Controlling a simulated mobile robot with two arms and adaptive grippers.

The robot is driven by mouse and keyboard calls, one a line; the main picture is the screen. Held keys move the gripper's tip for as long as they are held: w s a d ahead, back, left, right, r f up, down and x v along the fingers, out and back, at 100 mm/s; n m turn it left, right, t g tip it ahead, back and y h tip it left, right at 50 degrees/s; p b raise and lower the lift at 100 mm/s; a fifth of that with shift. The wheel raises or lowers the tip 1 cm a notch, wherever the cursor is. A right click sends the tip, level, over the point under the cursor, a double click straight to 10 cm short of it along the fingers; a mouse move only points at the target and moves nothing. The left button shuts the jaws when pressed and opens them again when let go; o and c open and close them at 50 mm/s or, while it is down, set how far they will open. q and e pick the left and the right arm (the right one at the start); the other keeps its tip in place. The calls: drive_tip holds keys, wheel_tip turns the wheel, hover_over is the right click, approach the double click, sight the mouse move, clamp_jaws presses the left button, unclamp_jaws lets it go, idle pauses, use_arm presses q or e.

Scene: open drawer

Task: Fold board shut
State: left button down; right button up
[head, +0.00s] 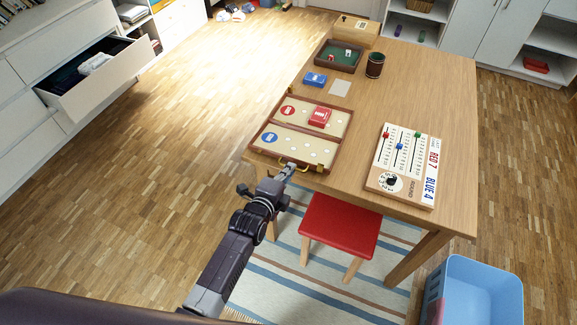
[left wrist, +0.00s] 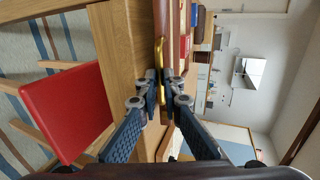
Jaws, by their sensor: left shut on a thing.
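The folding board (head: 296,149) lies open on the near left of the wooden table, its two cream panels framed in brown wood. A red box (head: 319,117) sits on its far panel. A brass handle (head: 315,168) is on its near edge, and it also shows in the left wrist view (left wrist: 159,72). My left gripper (head: 289,166) is shut at this near edge, with the brass handle between its fingertips in the left wrist view (left wrist: 162,88). The fingers partly hide the contact. My right gripper is not in view.
A scoreboard (head: 405,166) with sliders lies to the right of the board. A blue box (head: 315,79), a dark cup (head: 375,66) and a green-lined tray (head: 338,56) are behind. A red stool (head: 340,225) stands below the table's near edge. An open drawer (head: 102,81) is far left.

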use_arm(q)
drive_tip(key=shift+g, duration=0.5)
drive_tip(key=r+p, duration=0.2)
drive_tip(key=w+r+p, duration=0.1)
drive_tip(key=r+p, duration=0.1)
drive_tip(key=r, duration=0.1)
drive_tip(key=w+r+p, duration=0.1)
drive_tip(key=r+p, duration=0.2)
drive_tip(key=shift+w+d, duration=0.25)
drive_tip(key=shift+d, duration=0.1)
drive_tip(key=shift+w+d+r+p, duration=0.15)
drive_tip(key=shift+w+r+p, duration=0.4)
drive_tip(key=shift+r, duration=0.1)
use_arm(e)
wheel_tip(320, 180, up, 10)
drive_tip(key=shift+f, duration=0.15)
use_arm(q)
drive_tip(key=c, duration=2.1)
unclamp_jaws()
drive_tip(key=shift+s, duration=0.1)
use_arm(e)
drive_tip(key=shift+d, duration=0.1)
use_arm(q)
drive_tip(key=v, duration=1.2)
